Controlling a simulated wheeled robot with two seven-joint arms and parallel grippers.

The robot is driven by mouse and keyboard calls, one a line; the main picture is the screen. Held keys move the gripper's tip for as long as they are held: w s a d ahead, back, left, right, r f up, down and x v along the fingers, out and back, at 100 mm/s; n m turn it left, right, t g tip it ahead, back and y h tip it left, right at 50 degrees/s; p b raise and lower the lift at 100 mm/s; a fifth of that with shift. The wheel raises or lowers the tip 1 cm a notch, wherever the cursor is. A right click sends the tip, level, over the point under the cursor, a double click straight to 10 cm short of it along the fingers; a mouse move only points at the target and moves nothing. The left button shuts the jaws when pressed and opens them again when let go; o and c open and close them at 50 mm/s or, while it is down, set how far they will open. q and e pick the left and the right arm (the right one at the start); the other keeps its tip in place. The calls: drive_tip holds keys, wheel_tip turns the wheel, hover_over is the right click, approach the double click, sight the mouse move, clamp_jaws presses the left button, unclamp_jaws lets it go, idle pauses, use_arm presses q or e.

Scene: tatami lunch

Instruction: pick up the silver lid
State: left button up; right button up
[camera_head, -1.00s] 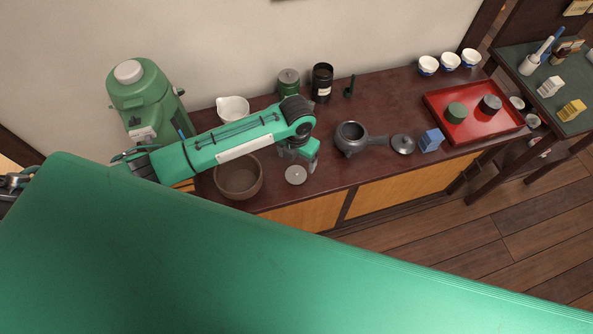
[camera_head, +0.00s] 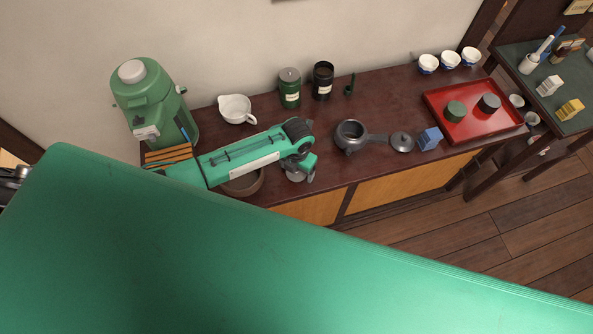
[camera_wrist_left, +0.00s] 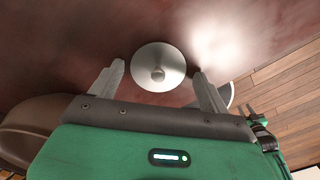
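The silver lid (camera_wrist_left: 158,67) is a round pale metal disc with a small knob in its middle, lying on the dark red-brown tabletop. In the head view the lid (camera_head: 295,176) is mostly hidden under my left gripper (camera_head: 306,175). In the left wrist view my left gripper (camera_wrist_left: 160,87) is open, with one finger to each side of the lid. The lid appears slightly beyond the fingertips, with nothing held between them. Whether either finger touches it is unclear.
A brown bowl (camera_head: 246,187) is partly hidden under my left arm; it shows at left in the wrist view (camera_wrist_left: 40,125). A dark teapot (camera_head: 351,136) and a dark lid (camera_head: 402,143) stand to the right. Green and black canisters (camera_head: 290,90) stand behind. The table's front edge is close.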

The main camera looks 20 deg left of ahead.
use_arm(q)
drive_tip(key=c, duration=0.6)
